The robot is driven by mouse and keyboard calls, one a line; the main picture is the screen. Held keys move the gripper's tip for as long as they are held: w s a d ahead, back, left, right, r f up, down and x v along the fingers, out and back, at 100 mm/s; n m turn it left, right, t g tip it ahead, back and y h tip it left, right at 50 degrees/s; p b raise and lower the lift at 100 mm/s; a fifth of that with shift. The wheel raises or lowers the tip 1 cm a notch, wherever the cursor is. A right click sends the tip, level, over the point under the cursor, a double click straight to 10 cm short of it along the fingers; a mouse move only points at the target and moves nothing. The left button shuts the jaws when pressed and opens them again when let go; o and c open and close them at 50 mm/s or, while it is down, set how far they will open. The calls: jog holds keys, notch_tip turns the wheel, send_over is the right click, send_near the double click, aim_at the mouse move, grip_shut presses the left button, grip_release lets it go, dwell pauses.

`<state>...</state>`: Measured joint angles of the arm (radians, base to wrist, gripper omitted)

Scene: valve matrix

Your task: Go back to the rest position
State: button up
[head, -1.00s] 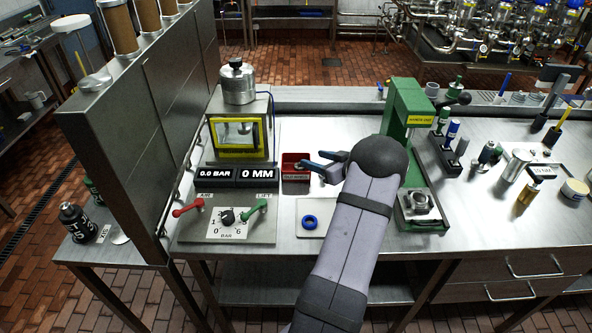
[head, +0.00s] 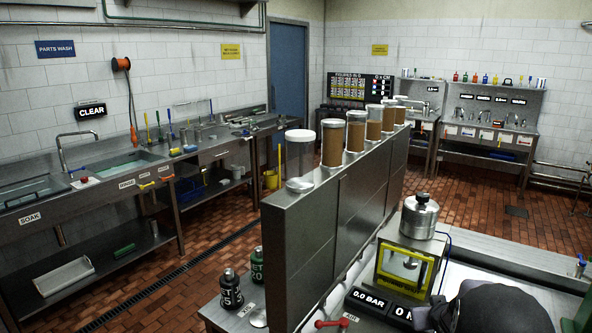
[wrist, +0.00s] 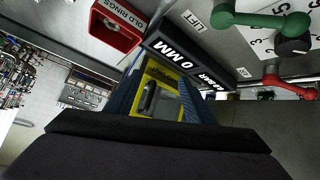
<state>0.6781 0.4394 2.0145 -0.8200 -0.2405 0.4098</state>
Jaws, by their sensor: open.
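My gripper (wrist: 162,70) shows in the wrist view with its two blue fingers apart and nothing held between them. Beyond the fingers is the yellow-framed window (wrist: 160,90) of the test rig, which also shows in the head view (head: 404,265). In the head view my arm's dark rounded joint fills the bottom right corner, and a small part of the gripper (head: 437,304) shows by the rig's displays. The rest of the arm is out of that view.
The red old-rings bin (wrist: 117,26), green lift lever (wrist: 262,20) and red air lever (wrist: 290,86) are near my gripper in the wrist view. A tall steel partition (head: 310,255) carries several canisters.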

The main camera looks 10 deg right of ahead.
jog(key=s+a+f+n+g+y, duration=0.1)
jog(key=s+a+g, duration=0.3)
jog(key=s+a, duration=0.8)
jog(key=s+a+f+n+g+y, duration=0.1)
jog(key=s+a+g, duration=0.4)
jog(key=s+a, duration=0.7)
jog(key=a+f+y, duration=0.1)
jog(key=a+y, duration=0.1)
jog(key=a, duration=0.6)
jog(key=shift+s+f, duration=0.3)
jog(key=shift+s, duration=0.1)
